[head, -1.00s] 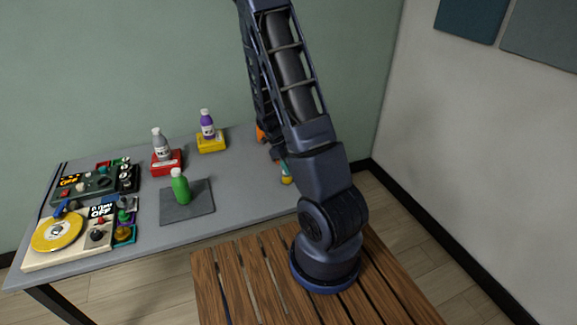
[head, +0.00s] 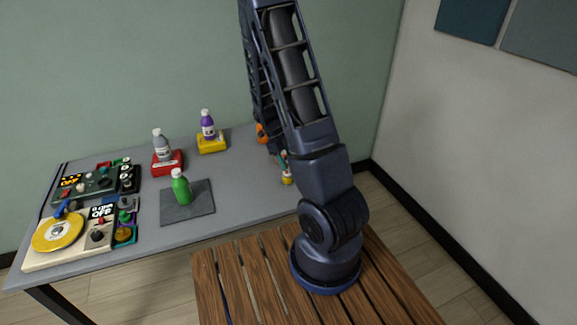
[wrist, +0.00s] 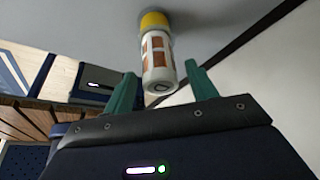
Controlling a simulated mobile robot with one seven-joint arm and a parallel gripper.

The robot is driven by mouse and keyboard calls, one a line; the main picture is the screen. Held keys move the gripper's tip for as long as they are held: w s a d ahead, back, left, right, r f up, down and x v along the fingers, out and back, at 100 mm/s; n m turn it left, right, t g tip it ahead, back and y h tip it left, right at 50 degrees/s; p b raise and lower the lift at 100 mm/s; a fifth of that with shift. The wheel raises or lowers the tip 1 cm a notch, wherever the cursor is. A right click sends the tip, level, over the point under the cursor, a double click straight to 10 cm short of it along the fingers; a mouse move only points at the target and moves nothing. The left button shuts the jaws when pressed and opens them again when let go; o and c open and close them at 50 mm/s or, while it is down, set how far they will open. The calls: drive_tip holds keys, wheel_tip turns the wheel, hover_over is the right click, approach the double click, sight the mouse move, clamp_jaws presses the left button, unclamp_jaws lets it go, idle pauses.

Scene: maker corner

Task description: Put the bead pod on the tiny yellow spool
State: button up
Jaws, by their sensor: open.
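The bead pod (wrist: 158,62) is a white cylinder with copper-brown panels. In the wrist view it stands end-on against the tiny yellow spool (wrist: 154,21), in line with it. In the head view, the spool (head: 287,181) is at the table's right side with the pod (head: 286,173) on top, partly hidden by my arm. My gripper (wrist: 159,69) is open, its teal fingers on either side of the pod's near end, with gaps visible. Whether the pod is fully seated cannot be told.
A green bottle (head: 181,188) stands on a dark mat (head: 203,205). A grey bottle (head: 161,146) and a purple bottle (head: 208,126) stand on red (head: 168,165) and yellow (head: 212,145) blocks behind. Control panels (head: 70,255) fill the table's left. An orange thing (head: 262,133) is partly hidden behind my arm.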

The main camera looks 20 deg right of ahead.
drive_tip(key=s+a+r+n+t+y, duration=0.1)
drive_tip(key=a+r+n, duration=0.15)
drive_tip(key=r, duration=0.65)
drive_tip(key=a+r+n+t+y, duration=0.1)
drive_tip(key=r+n, duration=0.3)
drive_tip(key=r, duration=0.4)
drive_tip(key=s+a+r+n+t+y, duration=0.1)
drive_tip(key=s+r+n+t, duration=0.4)
drive_tip(key=s+r+n, duration=1.2)
drive_tip(key=shift+s+a+n+t, duration=0.4)
drive_tip(key=shift+s+a+n, duration=0.2)
drive_tip(key=shift+s+n, duration=0.9)
drive_tip(key=shift+w+n, duration=0.25)
